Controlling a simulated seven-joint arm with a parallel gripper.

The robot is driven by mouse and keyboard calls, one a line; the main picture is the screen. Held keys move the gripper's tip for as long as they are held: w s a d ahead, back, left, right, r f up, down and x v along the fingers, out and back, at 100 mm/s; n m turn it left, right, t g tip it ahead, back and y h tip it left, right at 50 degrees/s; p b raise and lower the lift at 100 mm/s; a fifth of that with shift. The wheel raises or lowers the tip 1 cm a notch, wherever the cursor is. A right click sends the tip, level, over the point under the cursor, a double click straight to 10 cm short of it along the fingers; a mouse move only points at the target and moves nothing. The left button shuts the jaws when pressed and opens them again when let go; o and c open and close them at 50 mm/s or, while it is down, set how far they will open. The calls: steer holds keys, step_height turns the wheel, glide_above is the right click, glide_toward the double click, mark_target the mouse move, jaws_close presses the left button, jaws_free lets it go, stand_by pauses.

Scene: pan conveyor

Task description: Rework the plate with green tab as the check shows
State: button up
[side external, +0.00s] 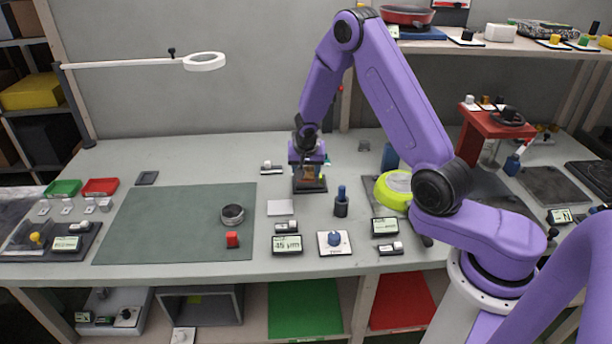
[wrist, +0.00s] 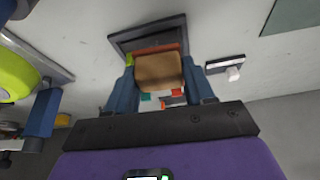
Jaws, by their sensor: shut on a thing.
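My gripper (side external: 309,172) points down over the back middle of the bench. It is shut on a brown block-like piece (wrist: 158,72), whose sides its two blue fingers (wrist: 161,85) flank in the wrist view. A dark square frame or stand (wrist: 120,40) lies just beyond the piece; it also shows under the gripper in the side view (side external: 311,187). Small green (wrist: 145,97) and red (wrist: 177,92) bits show between the fingers. I cannot tell which piece is the plate with green tab. A display (side external: 287,245) reads about 45 µm.
A green mat (side external: 170,240) holds a round dark-rimmed part (side external: 232,214) and a red cylinder (side external: 232,240). Green (side external: 62,188) and red (side external: 100,187) trays stand at left.

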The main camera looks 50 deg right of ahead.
mark_target(306, 168)
steer(key=shift+r, duration=2.15)
